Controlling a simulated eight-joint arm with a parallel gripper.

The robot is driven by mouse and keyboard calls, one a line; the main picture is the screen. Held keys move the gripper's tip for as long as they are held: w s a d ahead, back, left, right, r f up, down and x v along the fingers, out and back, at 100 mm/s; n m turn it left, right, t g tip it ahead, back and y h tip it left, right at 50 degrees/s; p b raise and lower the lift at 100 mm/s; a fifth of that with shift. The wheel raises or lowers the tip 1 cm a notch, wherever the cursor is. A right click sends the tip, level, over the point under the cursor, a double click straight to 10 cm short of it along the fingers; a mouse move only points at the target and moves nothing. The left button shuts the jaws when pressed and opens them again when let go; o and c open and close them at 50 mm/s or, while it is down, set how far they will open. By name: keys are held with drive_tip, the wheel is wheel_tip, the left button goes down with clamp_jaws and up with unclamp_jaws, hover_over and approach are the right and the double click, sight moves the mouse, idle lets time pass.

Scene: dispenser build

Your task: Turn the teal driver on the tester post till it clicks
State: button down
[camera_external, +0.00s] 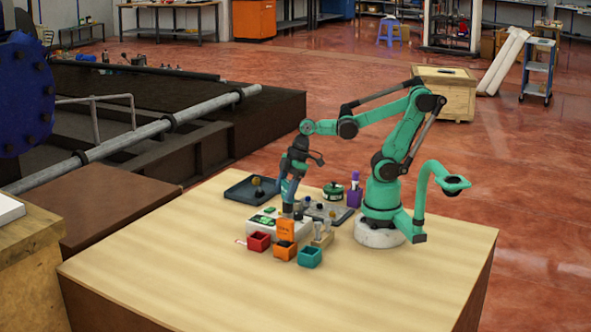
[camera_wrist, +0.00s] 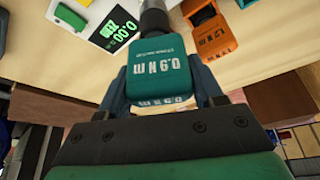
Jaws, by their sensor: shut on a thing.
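My gripper (camera_external: 288,192) is shut on the teal driver (camera_external: 286,202), which stands roughly upright over the tester. In the wrist view the driver (camera_wrist: 160,75) reads 0.9 N m, and my gripper's fingers (camera_wrist: 161,92) close on it from both sides. The white tester (camera_external: 263,222) has a green display; in the wrist view the tester (camera_wrist: 100,28) appears to read 0.00.
An orange driver (camera_external: 286,229) stands in the orange bin (camera_external: 285,251), close to my gripper. A red bin (camera_external: 259,242) and a teal bin (camera_external: 310,258) flank it. A dark tray (camera_external: 238,190) lies behind left, a grey tray (camera_external: 343,215) at right. The table's front left is clear.

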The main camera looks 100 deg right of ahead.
drive_tip(key=shift+f, duration=0.35)
drive_tip(key=shift+f, duration=0.85)
idle(0.4)
drive_tip(key=m+h, duration=0.1)
drive_tip(key=m, duration=0.2)
drive_tip(key=shift+d+m+h, duration=0.1)
drive_tip(key=shift+m+h, duration=0.2)
drive_tip(key=shift+r, duration=2.25)
